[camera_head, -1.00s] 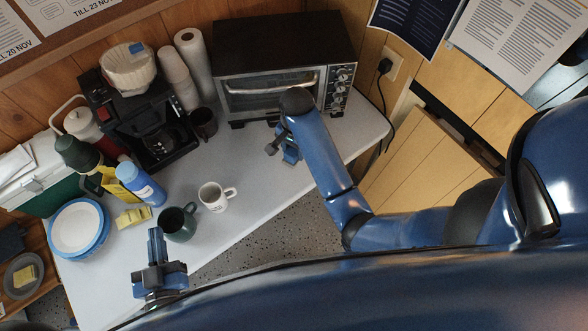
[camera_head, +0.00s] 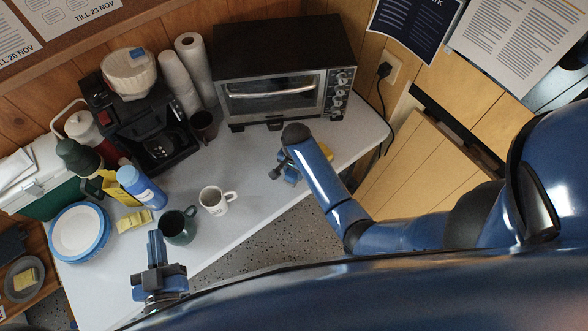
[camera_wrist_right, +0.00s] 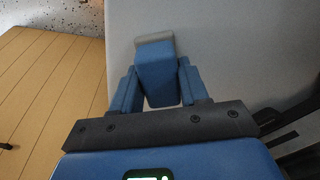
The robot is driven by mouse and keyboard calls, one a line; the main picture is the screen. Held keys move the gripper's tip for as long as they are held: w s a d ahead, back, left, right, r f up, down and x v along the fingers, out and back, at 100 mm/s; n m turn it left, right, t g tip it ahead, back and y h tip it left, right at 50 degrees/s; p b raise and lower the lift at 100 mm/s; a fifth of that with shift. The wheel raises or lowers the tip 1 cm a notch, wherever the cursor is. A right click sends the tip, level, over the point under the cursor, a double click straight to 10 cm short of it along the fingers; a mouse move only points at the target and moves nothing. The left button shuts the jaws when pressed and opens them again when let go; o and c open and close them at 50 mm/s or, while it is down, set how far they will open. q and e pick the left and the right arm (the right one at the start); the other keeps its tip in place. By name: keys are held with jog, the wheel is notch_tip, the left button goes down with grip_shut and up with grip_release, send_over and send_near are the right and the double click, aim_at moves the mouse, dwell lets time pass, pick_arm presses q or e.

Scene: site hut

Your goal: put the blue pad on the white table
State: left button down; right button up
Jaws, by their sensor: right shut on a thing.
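The white table (camera_head: 240,228) runs diagonally across the head view, from the plates at lower left to the oven's right end. My right gripper (camera_head: 282,171) is over the table in front of the oven. In the right wrist view, my right gripper (camera_wrist_right: 160,90) is shut on the blue pad (camera_wrist_right: 157,78), which has a grey far edge. Pale tabletop shows beyond the pad; I cannot tell whether they touch. In the head view the pad is hard to tell from the blue fingers. My left gripper (camera_head: 156,247) looks shut and empty, near the table's front edge.
A white mug (camera_head: 214,201) and a dark green mug (camera_head: 178,227) stand near the front edge. A toaster oven (camera_head: 280,75), coffee maker (camera_head: 150,125) and blue bottle (camera_head: 142,187) stand behind. Tabletop around the right gripper is clear.

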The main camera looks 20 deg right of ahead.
jog(key=o, duration=1.1)
jog(key=shift+r, duration=0.15)
notch_tip(320, 180, up, 12)
jog(key=s+d+f+n+t, duration=0.4)
jog(key=s+d+n+t, duration=0.1)
jog(key=s+t, duration=0.25)
jog(key=s+d+r+n+t, duration=0.1)
jog(key=s+r+t, duration=0.2)
jog(key=s+r, duration=0.1)
jog(key=s+r+n+t, duration=0.2)
jog(key=s+r+t, duration=0.1)
jog(key=r, duration=0.4)
jog(key=s+d+r+n+t, duration=0.1)
jog(key=s+r+t, duration=0.3)
jog(key=s+r, duration=0.1)
jog(key=shift+s+d+r+n, duration=0.15)
jog(key=shift+d+r+n, duration=0.2)
jog(key=shift+r, duration=0.35)
